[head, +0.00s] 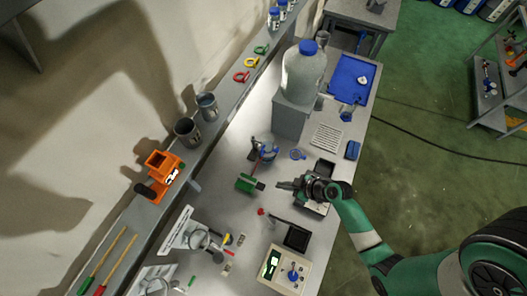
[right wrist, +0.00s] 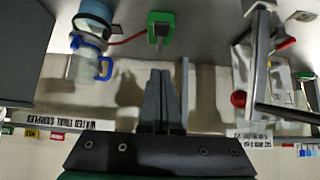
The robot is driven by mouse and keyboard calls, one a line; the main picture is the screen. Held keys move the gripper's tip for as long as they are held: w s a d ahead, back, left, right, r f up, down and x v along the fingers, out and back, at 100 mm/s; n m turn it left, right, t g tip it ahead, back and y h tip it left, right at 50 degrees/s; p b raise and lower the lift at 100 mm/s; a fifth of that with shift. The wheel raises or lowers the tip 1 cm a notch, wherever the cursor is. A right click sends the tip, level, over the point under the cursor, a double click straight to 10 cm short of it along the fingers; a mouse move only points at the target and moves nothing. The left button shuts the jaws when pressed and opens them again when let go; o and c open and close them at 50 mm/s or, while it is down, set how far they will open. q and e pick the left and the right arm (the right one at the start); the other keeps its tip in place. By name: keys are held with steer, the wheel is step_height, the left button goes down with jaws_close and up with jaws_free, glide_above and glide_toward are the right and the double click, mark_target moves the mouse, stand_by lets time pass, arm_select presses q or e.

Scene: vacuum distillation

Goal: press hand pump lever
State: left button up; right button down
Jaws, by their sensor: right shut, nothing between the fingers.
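A small green device (head: 246,183) with a dark end sits on the bench, just left of my right gripper (head: 283,185) in the head view. It looks like the hand pump, but I cannot make out its lever clearly. In the right wrist view the green device (right wrist: 160,28) is at the top centre, with a red tube running left from it toward a glass vessel with a blue handle (right wrist: 83,66). My right gripper (right wrist: 161,98) is shut and empty, its fingers pointing at the green device with a visible gap. My left gripper is not in view.
A red knob (head: 262,211) stands near the gripper; a red ball (right wrist: 239,98) is right of the fingers in the wrist view. A balance-like box (head: 285,270) is at the front. A large blue-capped bottle (head: 303,72) stands on a grey block behind.

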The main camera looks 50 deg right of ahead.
steer(key=b, duration=0.8)
glide_toward(258, 186)
steer(key=w, duration=0.2)
steer(key=shift+w+a+f, duration=0.2)
steer(key=shift+w+f, duration=0.05)
steer(key=shift+w, duration=0.25)
steer(key=shift+w+a+f, duration=0.15)
steer(key=shift+w+f, duration=0.15)
steer(key=shift+w, duration=0.2)
step_height(258, 186, down, 2)
steer(key=shift+f+b, duration=0.15)
steer(key=shift+b, duration=0.15)
steer(key=shift+f, duration=0.35)
